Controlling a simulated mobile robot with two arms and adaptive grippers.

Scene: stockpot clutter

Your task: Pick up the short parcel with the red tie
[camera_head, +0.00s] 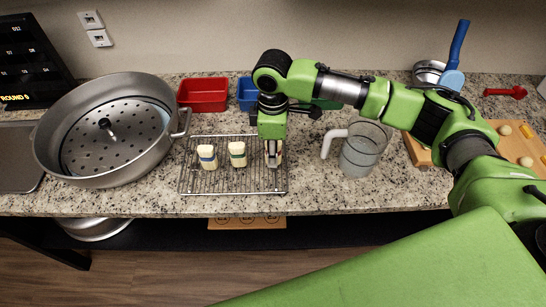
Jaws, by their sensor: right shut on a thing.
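Three short pale parcels stand in a row on a wire rack (232,188). The left parcel (207,157) has a blue tie. The middle parcel (237,155) has a dark green tie. The right parcel (279,156) is mostly hidden by my right gripper (273,160), and its tie colour cannot be made out. My right gripper points down from above and is shut on this right parcel, at the rack's right end. My left gripper is not in view.
A big metal pot with a perforated insert (107,131) stands left of the rack. A red bin (203,95) and a blue bin (246,94) sit behind. A clear jug (362,150) stands close on the right. Bare counter (320,194) lies in front.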

